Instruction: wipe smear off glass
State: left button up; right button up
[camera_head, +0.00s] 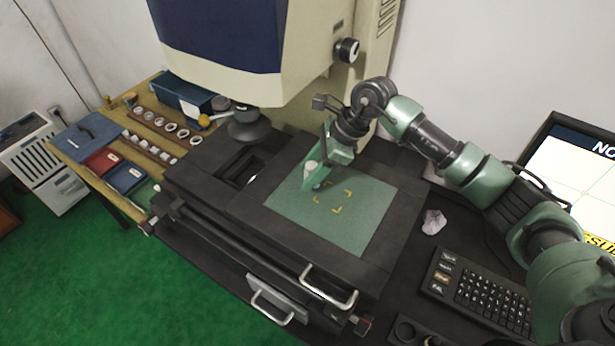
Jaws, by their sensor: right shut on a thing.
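The glass (360,228) is a grey-green square plate set in the dark stage of a large measuring machine. Yellow corner marks (346,208) show near its middle; I cannot clearly make out a smear. My right gripper (319,186) is low over the far left part of the glass, just behind the marks. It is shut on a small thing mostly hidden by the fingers. A small pale round piece (311,167) shows beside the fingers; I cannot tell whether it is the held thing. My left gripper is out of view.
The machine's head (225,50) overhangs the stage at the back. A keyboard (482,292) and a monitor (585,175) stand at the right. A wooden bench (75,153) at the left holds rings, boxes and a blue case (88,137). Metal handles (328,288) stick out at the stage's front.

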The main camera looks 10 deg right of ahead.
aim_at(307, 165)
jog(key=shift+r+p, duration=0.5)
jog(key=shift+r, duration=1.2)
